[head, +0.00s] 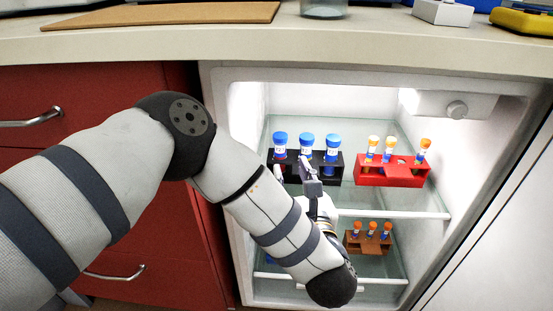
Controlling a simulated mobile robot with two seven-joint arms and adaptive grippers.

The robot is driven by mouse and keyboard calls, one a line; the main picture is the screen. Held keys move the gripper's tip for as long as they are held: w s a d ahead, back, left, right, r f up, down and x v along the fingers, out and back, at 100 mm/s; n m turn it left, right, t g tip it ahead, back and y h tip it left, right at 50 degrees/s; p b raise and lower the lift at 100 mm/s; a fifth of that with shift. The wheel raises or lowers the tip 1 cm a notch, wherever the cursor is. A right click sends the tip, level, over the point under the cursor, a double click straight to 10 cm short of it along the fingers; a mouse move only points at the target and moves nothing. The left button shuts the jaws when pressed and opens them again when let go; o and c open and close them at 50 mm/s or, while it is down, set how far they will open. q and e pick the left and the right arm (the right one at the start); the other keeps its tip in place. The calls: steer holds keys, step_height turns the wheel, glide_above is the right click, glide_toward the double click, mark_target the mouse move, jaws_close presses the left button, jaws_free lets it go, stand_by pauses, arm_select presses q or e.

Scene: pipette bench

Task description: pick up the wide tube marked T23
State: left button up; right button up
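Three wide tubes with blue caps stand upright in a black rack on the fridge's upper shelf: a left one (280,143), a middle one (306,144) and a right one (332,147). Their labels are too small to read, so I cannot tell which is T23. The black rack (334,172) is partly hidden by my gripper. My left gripper (293,170) is in front of the rack, below the middle cap. Its fingers look spread, with no tube visibly held. My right gripper is not in view.
A brown rack (367,247) with orange-capped tubes is on the shelf below. The fridge walls and the counter (200,45) above bound the space.

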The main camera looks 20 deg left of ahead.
mark_target(281, 146)
arm_select(q)
steer(key=b+x, duration=0.3)
steer(key=x, duration=0.8)
steer(key=shift+w+a, duration=0.2)
steer(key=shift+a, duration=0.05)
steer(key=shift+r, duration=0.15)
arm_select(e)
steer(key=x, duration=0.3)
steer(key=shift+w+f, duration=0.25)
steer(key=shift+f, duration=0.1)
arm_select(q)
jaws_close()
